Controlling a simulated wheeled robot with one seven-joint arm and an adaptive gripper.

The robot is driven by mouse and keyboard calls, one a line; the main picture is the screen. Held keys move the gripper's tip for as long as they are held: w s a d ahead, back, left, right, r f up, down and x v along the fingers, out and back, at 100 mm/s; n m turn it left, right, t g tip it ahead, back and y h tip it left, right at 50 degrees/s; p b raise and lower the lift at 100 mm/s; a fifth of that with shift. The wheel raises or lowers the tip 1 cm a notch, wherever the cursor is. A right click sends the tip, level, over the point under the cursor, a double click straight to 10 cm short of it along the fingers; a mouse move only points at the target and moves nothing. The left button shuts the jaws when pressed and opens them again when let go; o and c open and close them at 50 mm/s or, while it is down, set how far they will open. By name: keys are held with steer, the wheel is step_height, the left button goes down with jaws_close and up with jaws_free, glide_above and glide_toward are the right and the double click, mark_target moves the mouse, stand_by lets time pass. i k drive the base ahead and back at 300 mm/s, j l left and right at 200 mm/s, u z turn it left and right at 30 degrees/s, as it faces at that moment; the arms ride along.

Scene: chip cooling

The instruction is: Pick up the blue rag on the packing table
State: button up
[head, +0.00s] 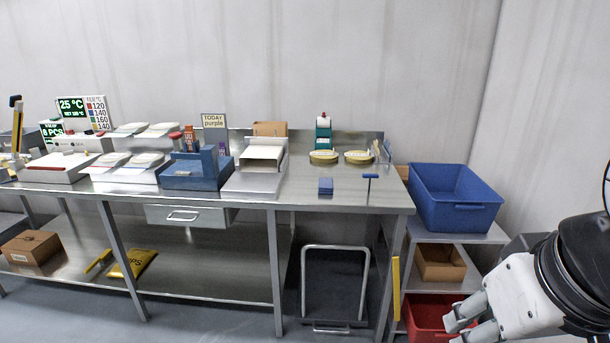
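A small folded blue cloth (325,186), which looks like the blue rag, lies flat near the front of the steel packing table (300,198), toward its right end. A blue T-shaped tool (370,177) stands to its right, apart from it. My gripper (456,331) is at the lower right, in front of the shelf beside the table and well away from the cloth. Its two fingers show a gap between them with nothing held. The lower finger is partly cut off by the picture edge.
A blue bin (455,197) stands on the shelf at the right, above a cardboard box (440,262) and a red bin (428,316). A cart with a pale handle (335,247) is under the table. Scales and a blue device (196,170) fill the table's left. Bare steel surrounds the cloth.

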mark_target(325, 184)
steer(key=i+j+u, duration=0.15)
steer(key=i, duration=1.1)
steer(key=i+j+z, duration=0.25)
steer(key=i+z, duration=0.15)
steer(key=i, duration=0.15)
steer(key=i+j+z, duration=0.45)
steer(key=i, duration=0.05)
